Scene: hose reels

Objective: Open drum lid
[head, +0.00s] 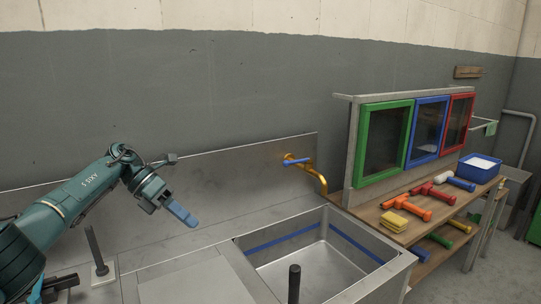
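No drum lid is clearly in view. A green object (535,226) is cut off by the right edge of the head view, and I cannot tell whether it is a drum. My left gripper (184,214), with blue fingers, is over the left part of the steel sink unit, well apart from that green object. The fingers overlap from this angle, so their gap is hidden. No object shows in them. My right gripper is out of view.
A steel sink (312,262) has a brass tap (318,180) with a blue handle. Dark upright rods (95,250) stand nearby.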

